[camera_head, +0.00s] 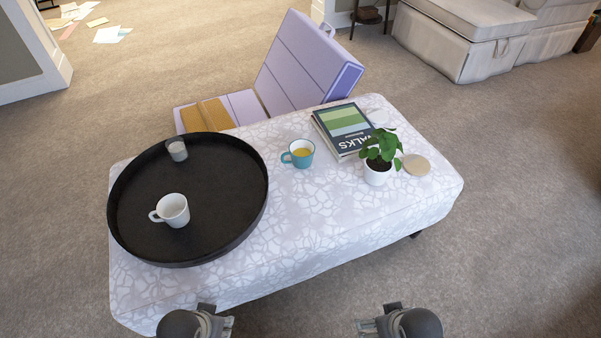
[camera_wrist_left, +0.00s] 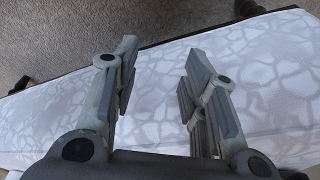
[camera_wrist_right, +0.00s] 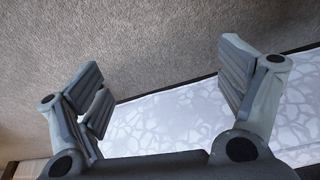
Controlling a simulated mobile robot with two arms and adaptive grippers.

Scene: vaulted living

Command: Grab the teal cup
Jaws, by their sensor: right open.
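The teal cup (camera_head: 298,154) stands upright near the middle of the patterned ottoman (camera_head: 300,225), with something yellow-orange inside and its handle toward the left. My left gripper (camera_head: 228,326) is at the near edge of the ottoman, well short of the cup. In the left wrist view its fingers (camera_wrist_left: 158,85) are apart with nothing between them. My right gripper (camera_head: 364,328) is at the bottom of the head view, in front of the ottoman. In the right wrist view its fingers (camera_wrist_right: 165,90) are wide apart and empty. The cup shows in neither wrist view.
A round black tray (camera_head: 187,262) on the left holds a white mug (camera_head: 171,210) and a small glass (camera_head: 177,150). Books (camera_head: 342,130), a potted plant (camera_head: 378,175) and a round coaster (camera_head: 416,165) stand right of the cup. The ottoman top nearer me is clear.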

